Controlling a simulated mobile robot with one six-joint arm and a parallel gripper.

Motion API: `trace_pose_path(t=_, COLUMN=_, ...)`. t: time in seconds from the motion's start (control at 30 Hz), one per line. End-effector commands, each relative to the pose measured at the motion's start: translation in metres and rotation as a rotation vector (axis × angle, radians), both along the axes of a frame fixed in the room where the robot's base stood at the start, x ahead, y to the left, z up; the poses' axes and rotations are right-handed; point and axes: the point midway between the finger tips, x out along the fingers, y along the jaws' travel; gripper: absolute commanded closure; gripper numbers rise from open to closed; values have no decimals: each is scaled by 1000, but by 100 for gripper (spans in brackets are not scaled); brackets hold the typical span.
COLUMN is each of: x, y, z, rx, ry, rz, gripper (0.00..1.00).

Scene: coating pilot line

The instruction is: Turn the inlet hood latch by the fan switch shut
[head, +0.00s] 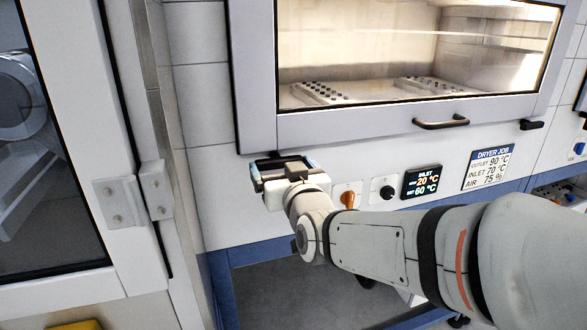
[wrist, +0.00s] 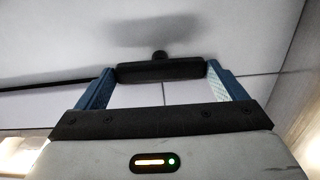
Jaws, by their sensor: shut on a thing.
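The inlet hood latch is a short black bar on a round pivot (wrist: 160,70), seen in the wrist view on the pale wall face. It lies crosswise between the two blue fingers of my gripper (wrist: 160,85), its ends against them. In the head view my gripper (head: 282,167) is at the lower left corner of the hood (head: 350,124), largely covering the latch. An orange rotary switch (head: 347,198), possibly the fan switch, is just right of my gripper. The hood's glass front appears down. How the latch stands against the hood edge is hard to tell.
A black knob (head: 387,192), an inlet display (head: 421,181) and a dryer job sign (head: 488,168) are right of the switch. The hood has a black handle (head: 441,123) and another black latch (head: 531,125). A framed glass door (head: 60,160) stands close on the left.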

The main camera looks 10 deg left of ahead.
Motion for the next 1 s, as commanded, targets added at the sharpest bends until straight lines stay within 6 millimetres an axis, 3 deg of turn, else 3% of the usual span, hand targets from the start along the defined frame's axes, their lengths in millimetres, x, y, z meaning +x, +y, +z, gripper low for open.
trace_pose_path(t=0.27, x=0, y=0, z=-5, rx=120, ry=68, rz=0, gripper=32)
trace_pose_path(t=1.0, x=0, y=-1, z=-5, rx=709, ry=432, rz=0, gripper=32)
